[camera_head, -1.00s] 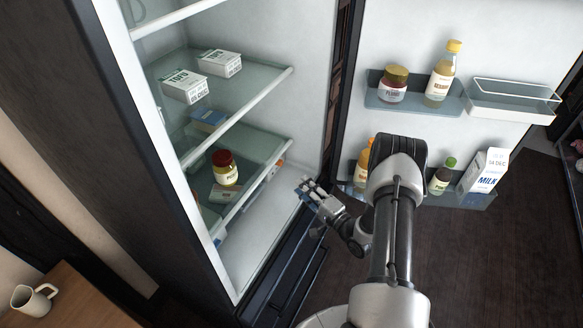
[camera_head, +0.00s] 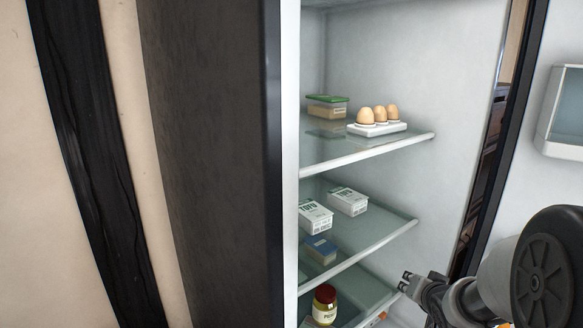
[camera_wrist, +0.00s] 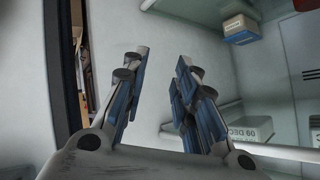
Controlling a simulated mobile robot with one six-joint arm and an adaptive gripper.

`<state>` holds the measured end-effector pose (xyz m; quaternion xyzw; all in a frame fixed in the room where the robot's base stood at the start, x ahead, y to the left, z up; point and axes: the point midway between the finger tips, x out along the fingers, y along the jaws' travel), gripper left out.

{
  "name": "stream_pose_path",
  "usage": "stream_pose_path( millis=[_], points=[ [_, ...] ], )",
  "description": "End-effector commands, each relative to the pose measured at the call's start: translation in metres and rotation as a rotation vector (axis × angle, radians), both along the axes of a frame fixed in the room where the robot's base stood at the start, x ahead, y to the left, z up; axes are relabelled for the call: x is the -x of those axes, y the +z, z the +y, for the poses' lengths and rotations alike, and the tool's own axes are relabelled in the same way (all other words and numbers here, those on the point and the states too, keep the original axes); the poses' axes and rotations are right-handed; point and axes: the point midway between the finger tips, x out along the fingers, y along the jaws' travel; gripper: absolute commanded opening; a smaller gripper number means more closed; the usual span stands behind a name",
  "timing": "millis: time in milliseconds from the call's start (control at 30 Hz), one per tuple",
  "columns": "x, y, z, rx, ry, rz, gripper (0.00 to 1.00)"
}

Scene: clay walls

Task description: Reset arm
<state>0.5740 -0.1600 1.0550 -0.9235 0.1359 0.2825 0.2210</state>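My gripper (camera_head: 408,282) is at the lower right of the head view, in front of the open fridge's right inner wall and beside the lower shelves. In the wrist view my gripper (camera_wrist: 160,62) shows two blue-padded fingers standing apart with nothing between them. It is open and empty. My arm comes in from the right edge of the head view.
The fridge's glass shelves (camera_head: 385,243) hold tofu boxes (camera_head: 347,201), a blue box (camera_head: 320,250) and a red-lidded jar (camera_head: 325,304). Above are an egg tray (camera_head: 377,129) and a green-lidded container (camera_head: 327,107). The open door (camera_head: 540,190) stands at right.

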Motion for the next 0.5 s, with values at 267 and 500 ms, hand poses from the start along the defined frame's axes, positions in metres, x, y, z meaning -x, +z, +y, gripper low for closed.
stream_pose_path(
  millis=[267,500],
  points=[
    [0.104,0.074,0.054,0.18,0.071,0.216,0.27],
    [0.224,0.094,0.112,0.227,0.241,0.408,0.27]
  ],
)
